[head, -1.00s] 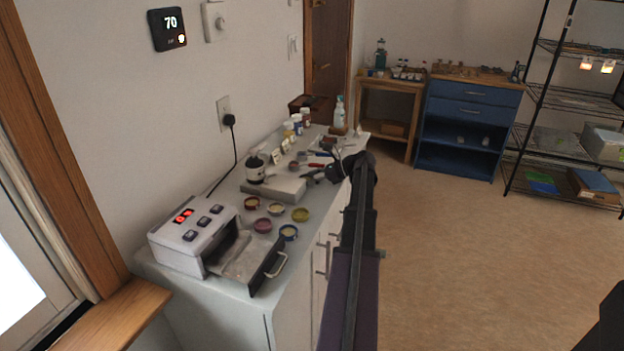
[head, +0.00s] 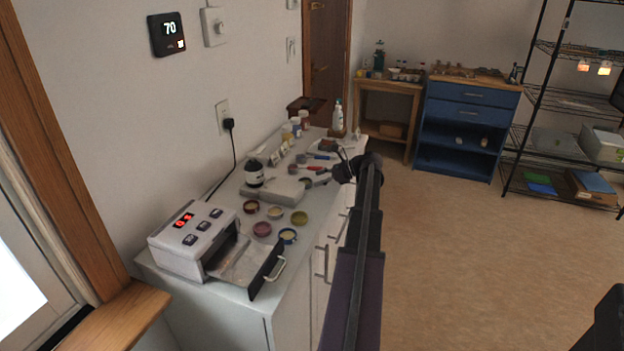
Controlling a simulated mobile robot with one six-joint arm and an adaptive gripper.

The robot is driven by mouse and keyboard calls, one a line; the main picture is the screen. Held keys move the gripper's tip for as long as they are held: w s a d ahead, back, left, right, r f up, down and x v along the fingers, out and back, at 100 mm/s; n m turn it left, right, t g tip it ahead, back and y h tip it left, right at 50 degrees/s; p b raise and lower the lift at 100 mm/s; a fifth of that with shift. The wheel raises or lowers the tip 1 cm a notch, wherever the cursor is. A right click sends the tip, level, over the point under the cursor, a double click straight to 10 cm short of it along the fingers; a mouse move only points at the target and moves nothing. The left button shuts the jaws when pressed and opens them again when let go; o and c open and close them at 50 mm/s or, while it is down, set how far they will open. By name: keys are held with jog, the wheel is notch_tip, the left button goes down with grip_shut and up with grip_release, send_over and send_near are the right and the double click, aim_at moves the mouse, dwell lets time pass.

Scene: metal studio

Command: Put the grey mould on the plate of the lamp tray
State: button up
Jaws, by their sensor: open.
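The lamp tray is the drawer (head: 240,265) pulled out of a white box (head: 192,240) with a red display, at the near end of the white counter. Its flat plate looks bare. My gripper (head: 316,180) is open over the middle of the counter, beyond the pots and right of a pale flat block (head: 275,192). It is small and dark here. A small grey shape (head: 305,182) at its fingertips may be the grey mould. I cannot tell whether they touch.
A black-and-white pot (head: 254,174), tools and bottles (head: 338,116) stand farther back. Open floor (head: 450,260) lies to the right.

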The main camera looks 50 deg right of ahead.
jog(key=p+v, duration=0.3)
jog(key=v, duration=0.6)
dwell(0.4)
